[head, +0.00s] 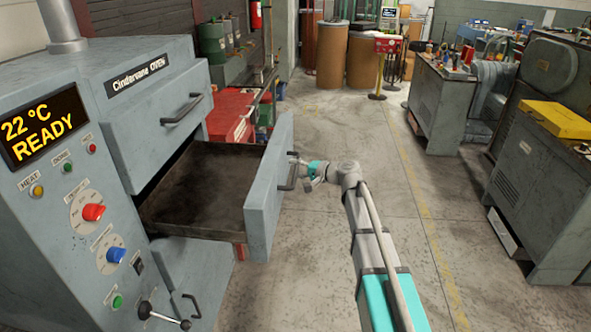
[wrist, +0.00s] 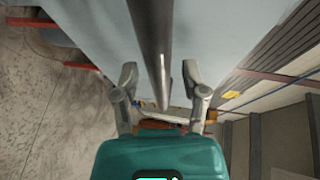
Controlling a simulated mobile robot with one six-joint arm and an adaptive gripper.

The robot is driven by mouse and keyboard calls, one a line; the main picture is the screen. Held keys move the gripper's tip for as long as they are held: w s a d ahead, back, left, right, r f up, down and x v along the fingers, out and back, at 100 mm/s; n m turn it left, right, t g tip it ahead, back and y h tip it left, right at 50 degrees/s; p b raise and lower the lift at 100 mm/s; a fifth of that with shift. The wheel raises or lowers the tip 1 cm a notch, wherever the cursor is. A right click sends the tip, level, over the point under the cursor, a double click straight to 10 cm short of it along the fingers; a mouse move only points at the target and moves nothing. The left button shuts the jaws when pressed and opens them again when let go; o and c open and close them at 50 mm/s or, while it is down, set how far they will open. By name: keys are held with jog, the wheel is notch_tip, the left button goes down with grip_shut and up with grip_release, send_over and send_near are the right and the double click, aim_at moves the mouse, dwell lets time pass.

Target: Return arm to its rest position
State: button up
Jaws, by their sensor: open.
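My arm (head: 374,245) reaches forward from the lower right in the head view. My gripper (head: 297,170) is at the front of the oven's pulled-out drawer (head: 261,200), by its dark handle (head: 290,178). In the wrist view my gripper (wrist: 160,80) is open. Its fingers stand apart, one on each side of the handle bar (wrist: 150,40), with gaps showing. It holds nothing. Whether either finger touches the bar cannot be told.
The grey oven (head: 60,200) stands at left, its display reading 22 °C READY. The drawer tray (head: 195,190) looks empty. Grey machine cabinets (head: 530,190) stand at right. Bare concrete floor (head: 350,130) lies between, with brown drums (head: 332,55) at the back.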

jog(key=w+d+t, duration=0.1)
jog(key=w+d, duration=0.3)
jog(key=w, duration=0.2)
jog(key=s+d+f+n+g+h+p, duration=0.1)
jog(key=s+d+h, duration=0.3)
jog(key=s, duration=0.8)
jog(key=s+d+f+n+g+h+p, duration=0.2)
jog(key=s+d+f+g+h+p, duration=0.2)
jog(key=s+d, duration=0.3)
jog(key=s+d+f+n+g+h+p, duration=0.1)
jog(key=s+d+h, duration=0.4)
jog(key=s, duration=1.1)
jog(key=shift+s+d+f+n+g+h+p, duration=0.35)
jog(key=shift+f+g+h+p, duration=0.15)
jog(key=shift+f+g+p, duration=0.45)
jog(key=shift+a+r, duration=0.2)
